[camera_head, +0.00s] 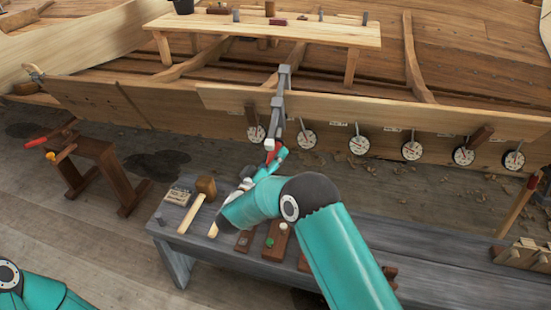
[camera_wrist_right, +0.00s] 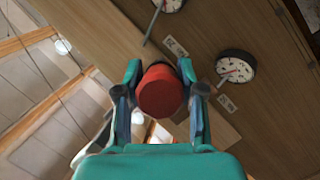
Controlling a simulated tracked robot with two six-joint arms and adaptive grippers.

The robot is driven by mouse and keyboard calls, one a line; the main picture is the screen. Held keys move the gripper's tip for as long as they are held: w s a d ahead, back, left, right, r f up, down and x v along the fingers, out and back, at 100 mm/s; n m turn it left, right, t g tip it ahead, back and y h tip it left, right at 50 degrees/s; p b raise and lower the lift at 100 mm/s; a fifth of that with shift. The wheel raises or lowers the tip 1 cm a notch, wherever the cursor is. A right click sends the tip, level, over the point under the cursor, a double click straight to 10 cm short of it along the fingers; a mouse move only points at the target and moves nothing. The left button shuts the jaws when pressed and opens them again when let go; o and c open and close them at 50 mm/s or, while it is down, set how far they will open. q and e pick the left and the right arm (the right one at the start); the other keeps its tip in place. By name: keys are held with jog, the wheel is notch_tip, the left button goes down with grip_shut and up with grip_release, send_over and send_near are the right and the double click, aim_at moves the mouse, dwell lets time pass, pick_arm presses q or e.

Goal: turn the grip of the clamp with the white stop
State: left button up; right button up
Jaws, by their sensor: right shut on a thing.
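A grey metal clamp (camera_head: 279,102) grips the upper edge of the hull planking, its bar hanging down in front. A small whitish piece (camera_head: 269,145) shows near its lower end, most likely the white stop. Just below is the clamp's red grip (camera_head: 271,156), which shows end-on as a round red knob in the right wrist view (camera_wrist_right: 162,92). My right gripper (camera_head: 275,158) is shut on the red grip, one finger on each side of it. The far side of the grip is hidden. My left arm shows only at the bottom left corner; its gripper is out of view.
Several round dials (camera_head: 359,144) hang along the lower plank. A grey bench (camera_head: 420,236) below carries a wooden mallet (camera_head: 205,187) and blocks. A light wooden table (camera_head: 330,32) stands behind the plank.

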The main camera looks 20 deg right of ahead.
jog(key=shift+r, duration=0.15)
dwell(0.3)
jog(key=o, duration=1.1)
jog(key=shift+o, duration=0.2)
jog(key=v, duration=1.2)
jog(key=shift+f, duration=0.2)
jog(key=shift+w, duration=0.1)
